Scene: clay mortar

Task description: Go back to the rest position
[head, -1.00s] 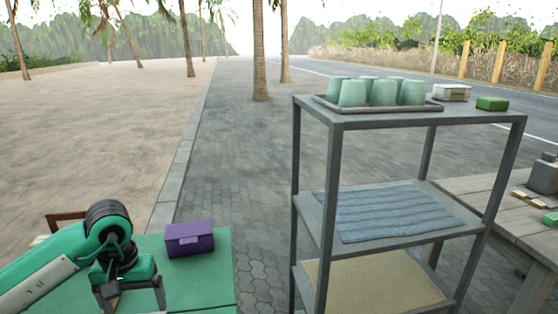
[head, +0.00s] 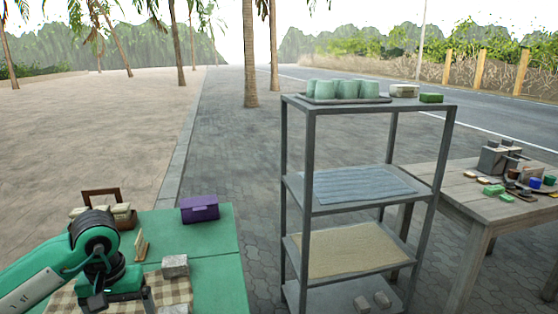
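My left arm comes in from the left, and its gripper (head: 121,304) points down over the green table (head: 215,260) near a checkered cloth (head: 178,290). Its fingers look spread apart, with nothing seen between them; the tips are near the lower picture edge. My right arm and gripper are not in view.
A purple box (head: 200,208), a grey block (head: 175,266) and a wooden carrier (head: 102,210) stand on the green table. A metal shelf (head: 310,160) holds a tray of green cups (head: 343,89). A wooden table (head: 470,205) with small items stands right. Paving between is clear.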

